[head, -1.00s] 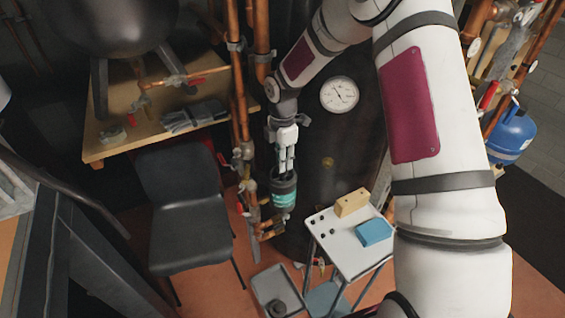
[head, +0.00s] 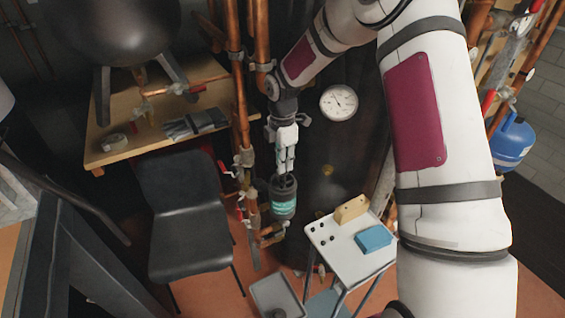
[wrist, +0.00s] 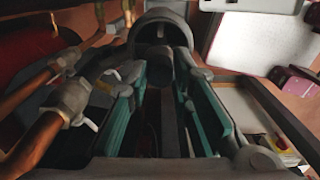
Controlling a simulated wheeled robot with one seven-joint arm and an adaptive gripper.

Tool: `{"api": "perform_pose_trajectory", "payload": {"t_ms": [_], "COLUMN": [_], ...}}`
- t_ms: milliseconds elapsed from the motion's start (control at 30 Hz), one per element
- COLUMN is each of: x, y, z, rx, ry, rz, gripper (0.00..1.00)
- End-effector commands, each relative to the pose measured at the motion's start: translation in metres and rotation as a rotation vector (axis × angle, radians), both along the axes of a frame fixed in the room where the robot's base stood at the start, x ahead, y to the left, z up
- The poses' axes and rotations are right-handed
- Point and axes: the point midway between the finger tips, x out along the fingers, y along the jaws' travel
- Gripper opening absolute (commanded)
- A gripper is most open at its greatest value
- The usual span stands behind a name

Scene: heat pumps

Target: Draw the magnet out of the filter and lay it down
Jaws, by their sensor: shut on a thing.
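The filter (head: 283,203) is a dark upright canister with a teal band, fixed among the copper pipes left of the big dark tank. My gripper (head: 285,172) points down at the top of the filter. In the wrist view my gripper (wrist: 162,105) has its teal-padded fingers shut on a dark, slim piece (wrist: 160,72), which I take to be the magnet. A dark round part of the filter (wrist: 160,30) shows beyond the fingertips. How far the magnet sits inside the filter is hidden.
A small white table (head: 345,262) stands right of the filter, with a tan block (head: 351,208), a blue box (head: 375,238) and dark holes in its top. A grey tray (head: 277,296) lies below. A black chair (head: 188,225) and copper pipes (head: 240,100) stand at the left.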

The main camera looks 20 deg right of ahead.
Motion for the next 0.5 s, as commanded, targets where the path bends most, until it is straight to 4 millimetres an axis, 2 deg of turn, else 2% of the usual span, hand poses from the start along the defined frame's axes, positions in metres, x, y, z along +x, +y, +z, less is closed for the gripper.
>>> {"api": "perform_pose_trajectory", "payload": {"t_ms": [500], "x": [0.0], "y": [0.0], "z": [0.024], "rx": [0.0], "ry": [-0.002], "rz": [-0.001], "gripper": [0.0]}}
